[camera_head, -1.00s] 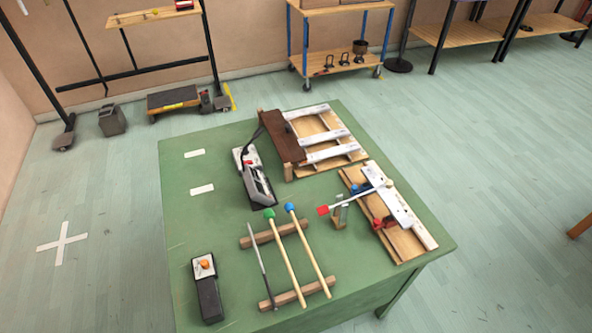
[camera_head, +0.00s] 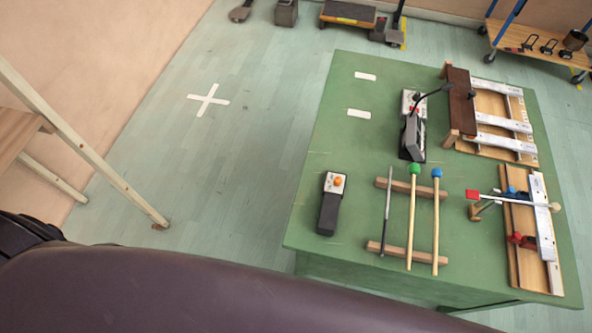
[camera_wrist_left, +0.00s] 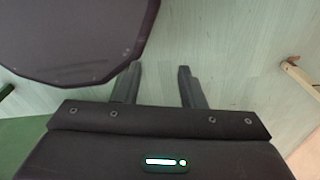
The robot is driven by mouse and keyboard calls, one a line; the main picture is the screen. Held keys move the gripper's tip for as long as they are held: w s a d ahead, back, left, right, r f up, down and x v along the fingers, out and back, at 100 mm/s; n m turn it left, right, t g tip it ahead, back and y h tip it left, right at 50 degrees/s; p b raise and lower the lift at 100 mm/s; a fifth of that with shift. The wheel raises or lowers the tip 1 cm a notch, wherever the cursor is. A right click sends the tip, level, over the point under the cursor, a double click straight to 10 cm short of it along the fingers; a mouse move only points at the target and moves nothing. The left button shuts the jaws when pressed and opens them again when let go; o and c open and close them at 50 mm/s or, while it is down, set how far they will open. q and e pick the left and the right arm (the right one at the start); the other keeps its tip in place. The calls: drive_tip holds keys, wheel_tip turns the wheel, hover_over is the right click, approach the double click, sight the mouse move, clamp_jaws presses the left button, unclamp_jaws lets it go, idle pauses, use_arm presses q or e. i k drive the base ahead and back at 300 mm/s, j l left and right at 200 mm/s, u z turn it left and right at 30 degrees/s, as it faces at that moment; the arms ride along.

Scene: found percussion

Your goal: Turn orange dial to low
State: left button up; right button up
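The orange dial (camera_head: 337,181) sits on the pale top end of a small dark box (camera_head: 328,213), which lies near the left edge of the green table (camera_head: 310,225) in the head view. The dial's setting is too small to read. My left gripper (camera_wrist_left: 158,85) shows in the left wrist view with its two fingers apart and nothing between them, above the pale floor. It is away from the dial, which does not show in that view. My right gripper is in neither view.
Mallets (camera_head: 412,215) lie across wooden bars right of the dial box. Behind them stands a grey device (camera_head: 413,135) with a bent dark arm. Slatted wooden boards (camera_head: 500,120) lie at the right. A wooden frame (camera_head: 90,150) stands at far left. Floor between is clear.

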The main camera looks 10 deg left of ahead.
sight(338, 181)
drive_tip(key=k+l+u, duration=0.2)
drive_tip(key=l+u, duration=0.2)
drive_tip(key=k+l+u, duration=0.2)
drive_tip(key=l+u, duration=0.15)
drive_tip(key=k+l+u, duration=0.25)
drive_tip(key=u, duration=0.15)
